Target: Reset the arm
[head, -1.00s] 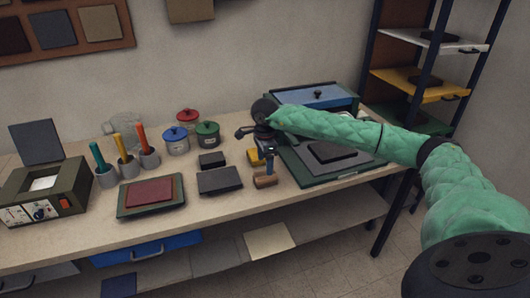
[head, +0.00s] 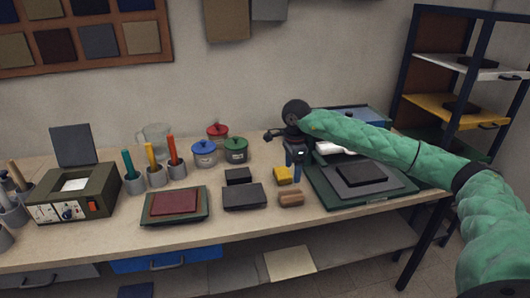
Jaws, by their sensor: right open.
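My right arm, in a green padded sleeve, reaches in from the right of the head view. My right gripper (head: 294,174) hangs pointing down over the workbench (head: 110,243), with blue fingertips. It is open and I see nothing held in it. It hangs above and behind a small brown wooden block (head: 291,198), beside a yellow block (head: 283,175); the exact gap is hard to judge. My left gripper is not in view.
Right of the gripper is a green-framed tray with a grey plate (head: 398,184) and black block (head: 362,173). To the left are a dark block (head: 243,196), lidded pots (head: 204,154), a red pad (head: 174,203) and an olive box (head: 84,200). A shelf rack (head: 440,105) stands right.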

